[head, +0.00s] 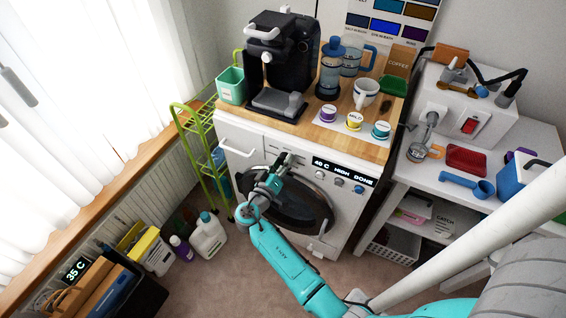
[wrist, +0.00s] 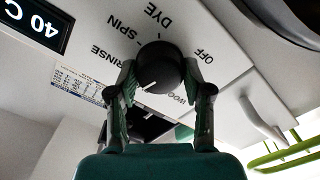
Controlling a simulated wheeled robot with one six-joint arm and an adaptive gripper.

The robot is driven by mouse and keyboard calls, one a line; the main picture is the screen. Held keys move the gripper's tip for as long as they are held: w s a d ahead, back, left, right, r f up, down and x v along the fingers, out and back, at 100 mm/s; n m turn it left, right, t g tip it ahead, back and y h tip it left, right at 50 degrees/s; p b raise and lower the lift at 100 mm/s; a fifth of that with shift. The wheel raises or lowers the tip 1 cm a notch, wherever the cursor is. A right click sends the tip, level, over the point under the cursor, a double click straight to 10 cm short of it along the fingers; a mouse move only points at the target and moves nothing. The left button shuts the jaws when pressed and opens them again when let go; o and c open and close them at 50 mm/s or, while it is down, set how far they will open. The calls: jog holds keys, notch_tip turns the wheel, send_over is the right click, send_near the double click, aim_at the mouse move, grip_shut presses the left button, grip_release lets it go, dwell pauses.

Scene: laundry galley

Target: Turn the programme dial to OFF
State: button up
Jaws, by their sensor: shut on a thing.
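The programme dial (wrist: 160,66) is a round black knob on the washing machine's white front panel. Its white pointer line shows on its near face, slanting to the lower left in the wrist view, away from the OFF label (wrist: 203,55) at the upper right. Labels RINSE, SPIN, DYE and a partly hidden WOOL ring the dial. My gripper (wrist: 160,76) is shut on the dial, one finger on each side. In the head view my gripper (head: 281,162) is at the panel's left part and hides the dial.
The washing machine (head: 341,211) has a display (head: 343,171) reading 40 C, HIGH, DONE. A green rack (head: 189,150) is left of the machine. Bottles (head: 208,238) stand on the floor.

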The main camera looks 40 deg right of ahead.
jog(key=n, duration=0.7)
jog(key=shift+f, duration=0.1)
jog(key=n, duration=0.8)
jog(key=shift+f, duration=0.1)
jog(key=shift+s+f+n, duration=0.1)
jog(key=shift+s+n, duration=0.05)
jog(key=shift+n, duration=7.85)
jog(key=o, duration=1.1)
